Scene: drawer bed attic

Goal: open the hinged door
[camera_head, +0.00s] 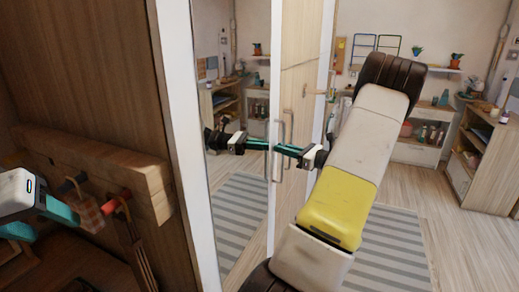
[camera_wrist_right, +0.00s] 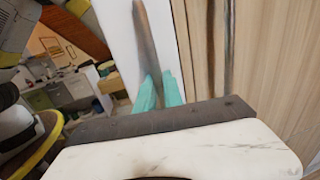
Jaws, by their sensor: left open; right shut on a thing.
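A tall panel with a mirrored face (camera_head: 232,100) and white edging stands in the middle of the head view; a pale wooden panel (camera_head: 303,95) adjoins it on the right. I cannot tell exactly how far the hinged door is open. A slim metal bar handle (camera_head: 283,133) is upright near the mirror's right edge. My right gripper (camera_head: 278,149) is shut on it; the mirror shows its reflection. In the right wrist view, the teal fingers (camera_wrist_right: 158,90) close around the bar's lower part (camera_wrist_right: 144,40). My left gripper (camera_head: 48,222) is open and away at the left edge.
A dark wooden wall (camera_head: 90,60) carries a peg rack (camera_head: 95,165) with hanging items, close to my left gripper. Shelves (camera_head: 425,140) with plants and bottles stand at the back right. A striped rug (camera_head: 390,250) lies on open floor.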

